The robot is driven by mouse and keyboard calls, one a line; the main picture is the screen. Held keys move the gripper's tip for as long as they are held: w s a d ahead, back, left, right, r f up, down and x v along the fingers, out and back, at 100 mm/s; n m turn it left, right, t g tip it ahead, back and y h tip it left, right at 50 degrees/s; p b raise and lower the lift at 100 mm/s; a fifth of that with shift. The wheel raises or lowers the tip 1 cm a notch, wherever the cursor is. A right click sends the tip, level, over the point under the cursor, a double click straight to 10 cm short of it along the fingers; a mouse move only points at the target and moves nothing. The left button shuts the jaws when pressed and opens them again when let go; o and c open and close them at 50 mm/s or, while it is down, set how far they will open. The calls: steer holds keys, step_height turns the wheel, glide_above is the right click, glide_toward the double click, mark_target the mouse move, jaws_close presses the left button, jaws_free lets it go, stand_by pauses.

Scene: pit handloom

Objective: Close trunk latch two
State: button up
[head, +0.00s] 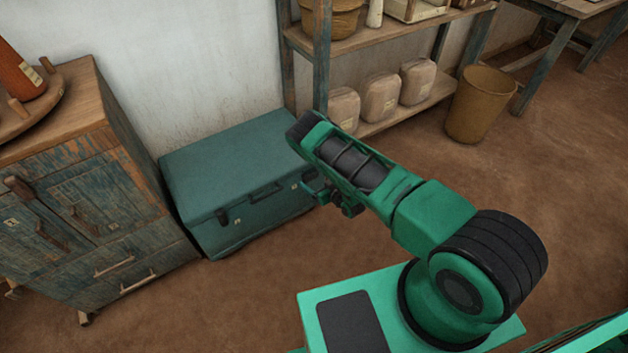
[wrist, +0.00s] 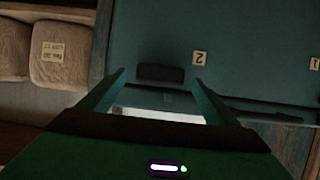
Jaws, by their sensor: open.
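The teal trunk (head: 225,165) stands on the floor against the wall with its lid down. In the wrist view the trunk (wrist: 250,40) fills the upper right. Latch two (wrist: 160,72) is a dark block beside a pale label marked 2 (wrist: 199,57). My gripper (wrist: 159,78) is open and empty, its two fingers on either side of the latch in the picture. I cannot tell whether they touch it, or whether the latch is up or down. In the head view my arm reaches to the trunk's right front corner and partly hides that area.
A dark handle (head: 265,191) and another latch (head: 222,217) are on the trunk's front. A worn wooden cabinet (head: 90,200) stands close on the left. A shelf with several sacks (head: 380,97) and a bucket (head: 480,103) are to the right. The floor in front is clear.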

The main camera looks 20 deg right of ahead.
steer(key=shift+x, duration=1.15)
steer(key=c, duration=1.1)
steer(key=shift+d, duration=0.1)
